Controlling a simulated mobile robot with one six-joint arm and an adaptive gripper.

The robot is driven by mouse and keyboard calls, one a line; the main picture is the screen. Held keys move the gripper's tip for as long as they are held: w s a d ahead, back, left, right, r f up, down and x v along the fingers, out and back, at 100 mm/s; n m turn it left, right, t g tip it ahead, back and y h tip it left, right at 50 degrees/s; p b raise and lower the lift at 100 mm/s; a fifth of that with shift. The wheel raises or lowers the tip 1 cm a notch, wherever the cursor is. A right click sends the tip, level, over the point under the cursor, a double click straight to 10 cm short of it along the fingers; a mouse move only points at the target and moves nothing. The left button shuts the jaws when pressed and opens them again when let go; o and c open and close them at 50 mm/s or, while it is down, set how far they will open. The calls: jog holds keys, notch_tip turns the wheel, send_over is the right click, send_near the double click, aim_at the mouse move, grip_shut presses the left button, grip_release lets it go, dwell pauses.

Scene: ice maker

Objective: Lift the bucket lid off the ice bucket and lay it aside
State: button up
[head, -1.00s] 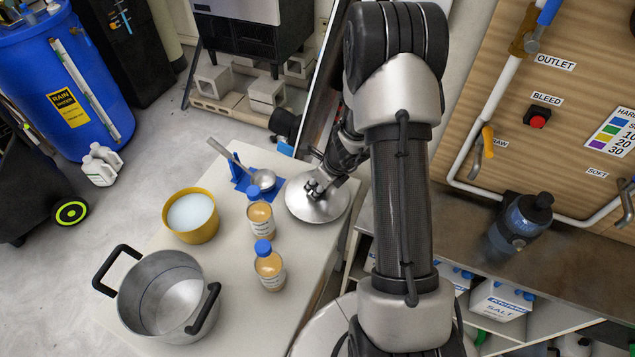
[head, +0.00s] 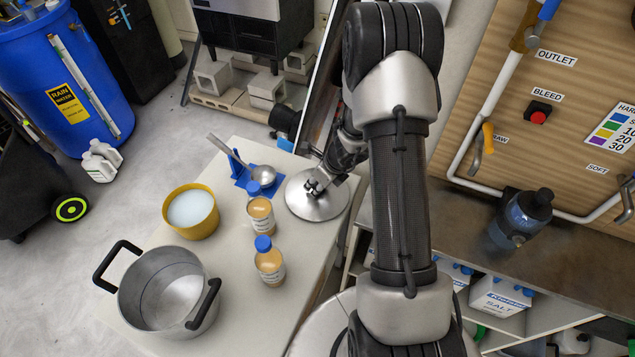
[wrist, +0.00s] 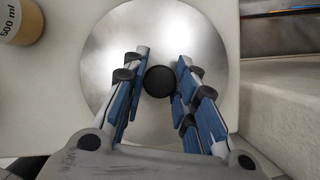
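The bucket lid, a round shiny metal disc (head: 322,208), appears to lie flat on the pale table near its right edge. It fills the middle of the wrist view (wrist: 165,30), with a round black knob (wrist: 160,81) at its centre. My gripper (head: 314,187) is over the lid. In the wrist view my gripper (wrist: 160,78) has its blue-padded fingers on either side of the knob, with a small gap showing on each side. The ice bucket, a metal pot with two black handles (head: 150,315), stands uncovered and empty at the table's front left.
Two amber bottles with blue caps (head: 261,215) (head: 270,265) stand between bucket and lid. A yellow tub (head: 203,230) with whitish contents stands behind the bucket. A ladle (head: 262,174) rests on a blue stand beside the lid. Bare table lies right of the bucket.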

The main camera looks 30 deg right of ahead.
jog(key=o, duration=0.5)
jog(key=shift+r, duration=0.1)
jog(key=v, duration=1.1)
jog(key=shift+s+r, duration=0.2)
jog(key=shift+r, duration=0.15)
